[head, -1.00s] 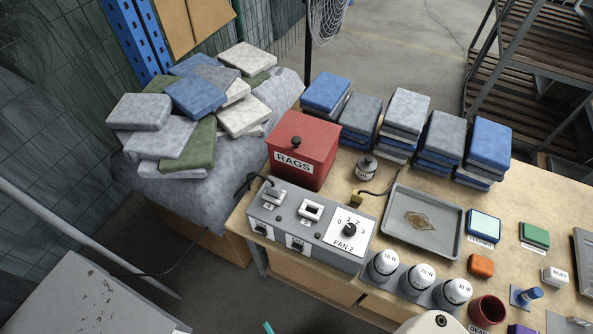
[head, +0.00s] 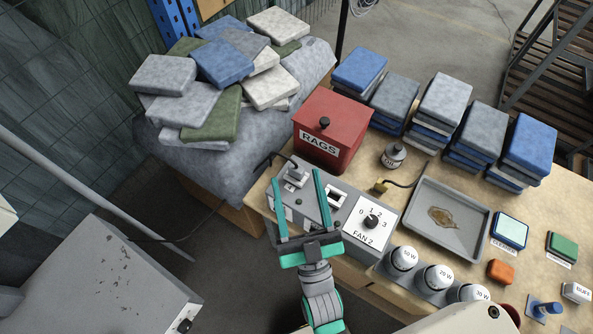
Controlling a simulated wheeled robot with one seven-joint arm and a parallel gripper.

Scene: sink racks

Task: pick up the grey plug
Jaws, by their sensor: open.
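The grey plug (head: 296,180) sits on top of the left part of the grey control box, with a black cord running from it to the left. My gripper (head: 298,174) is open and empty, with two long teal fingers pointing toward the back of the box. In the head view the plug shows between the fingertips, one finger on its left and one on its right. I cannot tell how far above the box the fingers are. The fingers and palm hide part of the box's front.
A red rags bin (head: 345,115) stands close behind. A brass-coloured plug (head: 378,187) lies by a grey tray (head: 480,250).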

